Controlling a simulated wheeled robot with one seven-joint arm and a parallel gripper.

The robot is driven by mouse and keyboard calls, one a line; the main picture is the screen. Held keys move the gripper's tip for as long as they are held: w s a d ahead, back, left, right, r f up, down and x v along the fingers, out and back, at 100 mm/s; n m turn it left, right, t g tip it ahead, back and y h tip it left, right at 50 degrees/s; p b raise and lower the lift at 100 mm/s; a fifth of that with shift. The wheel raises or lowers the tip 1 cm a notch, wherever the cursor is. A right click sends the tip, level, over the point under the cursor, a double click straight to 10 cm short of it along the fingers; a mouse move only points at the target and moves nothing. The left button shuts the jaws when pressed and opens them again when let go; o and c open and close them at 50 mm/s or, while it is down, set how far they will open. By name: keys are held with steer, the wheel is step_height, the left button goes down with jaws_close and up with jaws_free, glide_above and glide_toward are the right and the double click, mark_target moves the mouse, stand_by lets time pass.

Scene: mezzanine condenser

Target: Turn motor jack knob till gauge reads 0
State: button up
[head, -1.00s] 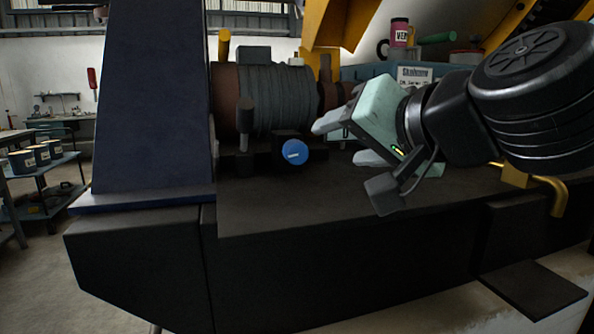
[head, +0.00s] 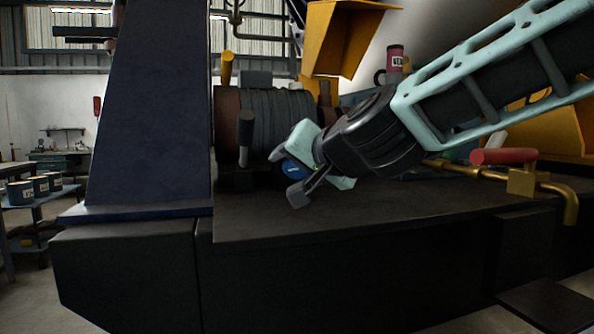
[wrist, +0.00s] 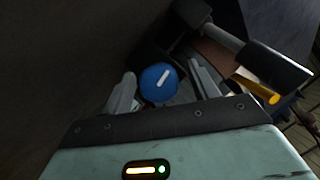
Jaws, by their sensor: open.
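The blue knob (head: 293,169) with a white pointer mark sits on the front of a small dark block by the wound drum. In the head view my gripper partly covers it. The wrist view shows the knob (wrist: 156,88) face-on between my two fingers, its white mark slanting up to the right. My gripper (head: 284,174) is open, with its fingers around the knob; I cannot tell if either touches it. In the wrist view the gripper (wrist: 162,76) has a finger on each side. No gauge dial can be made out in either view.
A dark upright lever (head: 245,130) stands just left of the knob, before the drum (head: 275,112). A blue-black column (head: 150,110) rises further left. A red-handled brass valve (head: 505,157) is at right. The dark deck (head: 300,225) in front is clear.

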steer(key=c, duration=1)
steer(key=shift+f+m+b, duration=0.25)
steer(key=shift+m+b, duration=0.05)
steer(key=shift+b, duration=0.8)
steer(key=shift+r+y+b, duration=0.2)
steer(key=shift+y+b, duration=0.1)
steer(key=shift+b, duration=0.25)
steer(key=o, duration=1)
steer(key=shift+r, duration=0.1)
